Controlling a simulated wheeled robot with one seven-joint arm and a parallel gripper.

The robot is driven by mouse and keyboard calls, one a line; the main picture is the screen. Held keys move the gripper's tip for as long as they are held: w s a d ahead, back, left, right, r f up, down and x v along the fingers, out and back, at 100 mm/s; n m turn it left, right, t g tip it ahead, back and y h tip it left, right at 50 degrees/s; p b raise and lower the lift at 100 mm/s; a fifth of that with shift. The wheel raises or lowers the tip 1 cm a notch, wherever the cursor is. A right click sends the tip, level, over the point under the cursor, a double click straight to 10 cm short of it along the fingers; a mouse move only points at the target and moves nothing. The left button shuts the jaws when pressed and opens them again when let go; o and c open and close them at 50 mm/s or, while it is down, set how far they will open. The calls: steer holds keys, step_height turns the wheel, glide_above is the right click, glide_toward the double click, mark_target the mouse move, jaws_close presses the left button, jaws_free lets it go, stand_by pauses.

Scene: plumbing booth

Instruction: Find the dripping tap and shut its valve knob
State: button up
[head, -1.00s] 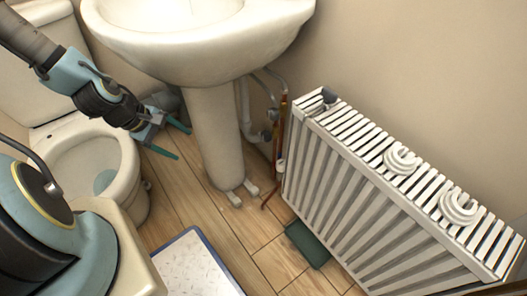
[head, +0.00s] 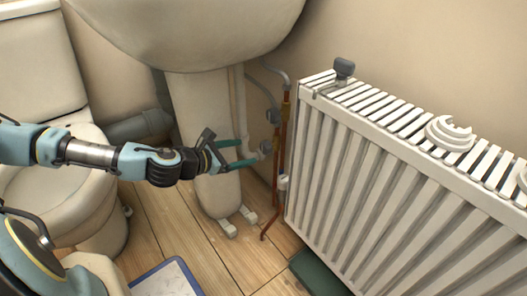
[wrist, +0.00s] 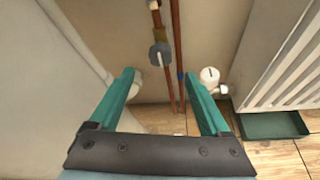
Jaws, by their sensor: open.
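My gripper (head: 249,151) is open and empty in front of the sink pedestal, its green fingers pointing right toward the copper pipes (head: 279,140). In the wrist view, the gap between my fingertips (wrist: 158,76) faces these pipes. A grey valve knob (wrist: 160,56) on a brass fitting shows just beyond the gap, apart from the fingers; it appears to be the grey knob (head: 273,117) by the pipes in the head view. A white valve (wrist: 210,77) sits low beside the radiator, right of the right finger. I see no drip of water.
The sink pedestal (head: 196,105) stands close to my gripper. A white radiator (head: 350,180) bounds the right side, with a dark green tray (wrist: 272,125) below it. A toilet (head: 55,190) stands left. A blue-edged mat (head: 168,280) lies on the wooden floor.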

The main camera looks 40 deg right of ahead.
mark_target(263, 149)
steer(key=b+x, duration=0.2)
steer(key=x, duration=0.6)
steer(key=shift+d+f, duration=0.1)
steer(key=shift+f, duration=0.05)
steer(key=shift+d+f+b, duration=0.1)
steer(key=shift+d+b, duration=0.2)
steer(key=shift+d, duration=0.3)
steer(key=shift+c, duration=0.3)
jaws_close()
